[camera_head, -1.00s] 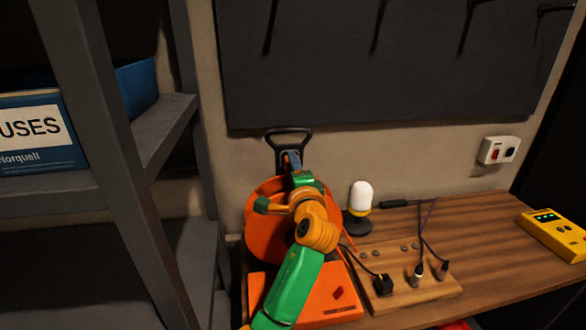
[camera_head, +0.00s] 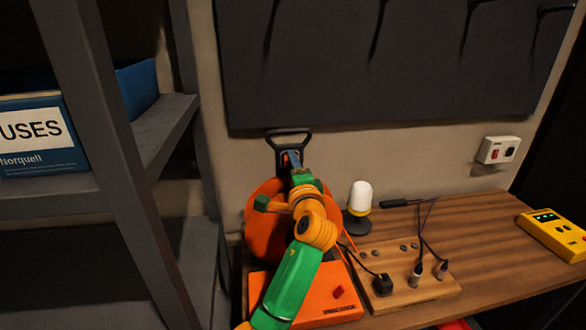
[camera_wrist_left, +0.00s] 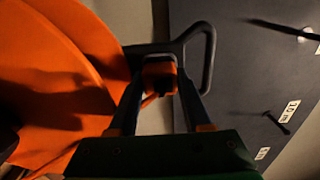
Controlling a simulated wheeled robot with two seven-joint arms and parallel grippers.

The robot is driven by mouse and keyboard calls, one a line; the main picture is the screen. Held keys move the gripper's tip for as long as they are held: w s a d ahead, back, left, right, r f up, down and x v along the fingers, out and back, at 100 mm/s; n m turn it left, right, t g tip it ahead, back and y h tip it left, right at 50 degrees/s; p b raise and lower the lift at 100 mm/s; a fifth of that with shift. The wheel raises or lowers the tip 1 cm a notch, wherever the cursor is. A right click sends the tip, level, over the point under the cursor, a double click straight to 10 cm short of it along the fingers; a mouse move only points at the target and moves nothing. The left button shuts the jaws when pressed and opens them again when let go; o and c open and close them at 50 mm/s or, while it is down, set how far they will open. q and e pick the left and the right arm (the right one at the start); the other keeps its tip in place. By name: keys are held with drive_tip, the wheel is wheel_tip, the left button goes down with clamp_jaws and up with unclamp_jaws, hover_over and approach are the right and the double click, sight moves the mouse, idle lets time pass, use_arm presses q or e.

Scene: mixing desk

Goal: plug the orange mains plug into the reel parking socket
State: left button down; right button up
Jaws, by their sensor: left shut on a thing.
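My left gripper (camera_head: 291,161) is at the top of the orange cable reel (camera_head: 262,232), just below its black carrying handle (camera_head: 288,135). In the left wrist view, its two fingers (camera_wrist_left: 160,88) are shut on the orange mains plug (camera_wrist_left: 160,72), a dark and orange block. A thin orange cord shows below the plug. The reel drum (camera_wrist_left: 60,75) fills the left of that view, and the handle (camera_wrist_left: 208,55) is beyond the plug. My arm covers much of the reel in the head view. I cannot make out the parking socket. My right gripper is not in view.
A wooden block (camera_head: 435,289) with several plugs and cables stands right of the reel. A white-domed lamp (camera_head: 361,196) is behind it. A yellow meter (camera_head: 555,234) is at the desk's right. A grey shelf rack (camera_head: 100,140) stands at the left.

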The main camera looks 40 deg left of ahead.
use_arm(q)
drive_tip(key=shift+w+a, duration=0.15)
drive_tip(key=shift+a, duration=0.05)
drive_tip(key=shift+c, duration=1.3)
unclamp_jaws()
drive_tip(key=shift+d+f, duration=0.1)
drive_tip(key=b+v, duration=0.2)
drive_tip(key=v, duration=0.5)
